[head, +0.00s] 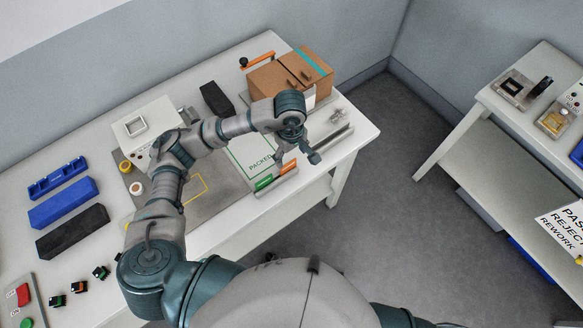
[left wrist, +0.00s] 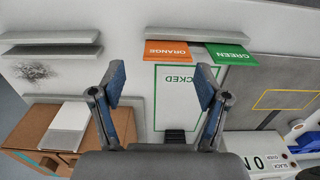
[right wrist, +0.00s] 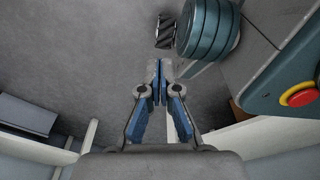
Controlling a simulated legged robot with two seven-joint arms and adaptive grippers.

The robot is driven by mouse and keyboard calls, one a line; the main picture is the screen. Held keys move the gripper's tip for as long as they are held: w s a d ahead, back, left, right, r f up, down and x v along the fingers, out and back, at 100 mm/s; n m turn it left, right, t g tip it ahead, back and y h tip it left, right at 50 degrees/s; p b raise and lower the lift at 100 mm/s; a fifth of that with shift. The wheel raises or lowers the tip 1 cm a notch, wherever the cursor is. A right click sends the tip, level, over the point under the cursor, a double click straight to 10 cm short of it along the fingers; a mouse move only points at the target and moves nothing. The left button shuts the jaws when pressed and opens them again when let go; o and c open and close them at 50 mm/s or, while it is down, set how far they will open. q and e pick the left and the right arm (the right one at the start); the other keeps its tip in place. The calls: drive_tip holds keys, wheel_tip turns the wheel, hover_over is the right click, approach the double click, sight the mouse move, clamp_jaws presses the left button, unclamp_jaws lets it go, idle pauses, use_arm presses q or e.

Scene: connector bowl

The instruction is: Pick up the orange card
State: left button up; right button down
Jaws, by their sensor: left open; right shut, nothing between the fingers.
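The orange card (left wrist: 167,48) shows in the left wrist view, lettered ORANGE, beside the green card (left wrist: 230,54) in a pale holder strip. In the head view the orange card (head: 287,168) stands at the table's front edge, right of the green card (head: 263,183). My left gripper (left wrist: 162,82) is open and empty; in the left wrist view the orange card lies beyond its fingertips, apart from them. In the head view my left gripper (head: 296,158) hangs above the holder, close to the orange card. My right gripper (right wrist: 160,68) is shut and empty over the floor.
A cardboard box (head: 292,76) stands at the table's back right, with a black block (head: 216,99) beside it. Grey rails (head: 331,139) lie right of the cards. A white PACKED sheet (head: 246,153) lies behind the cards. A second table (head: 509,120) stands at right.

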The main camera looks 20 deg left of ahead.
sight(289, 166)
use_arm(q)
drive_tip(key=shift+a+f, duration=0.65)
drive_tip(key=shift+f, duration=0.1)
drive_tip(key=f, duration=0.4)
drive_tip(key=shift+s+d+f+p, duration=0.1)
drive_tip(key=shift+s+f+p, duration=0.2)
drive_tip(key=shift+d+f, duration=0.2)
drive_tip(key=shift+d, duration=0.3)
drive_tip(key=shift+a, duration=0.15)
drive_tip(key=c, duration=0.6)
drive_tip(key=shift+a, duration=0.35)
drive_tip(key=shift+c, duration=0.4)
use_arm(e)
drive_tip(key=shift+s+a+f, duration=0.1)
drive_tip(key=shift+s, duration=0.35)
drive_tip(key=shift+s+a+f, duration=0.1)
drive_tip(key=shift+s, duration=0.3)
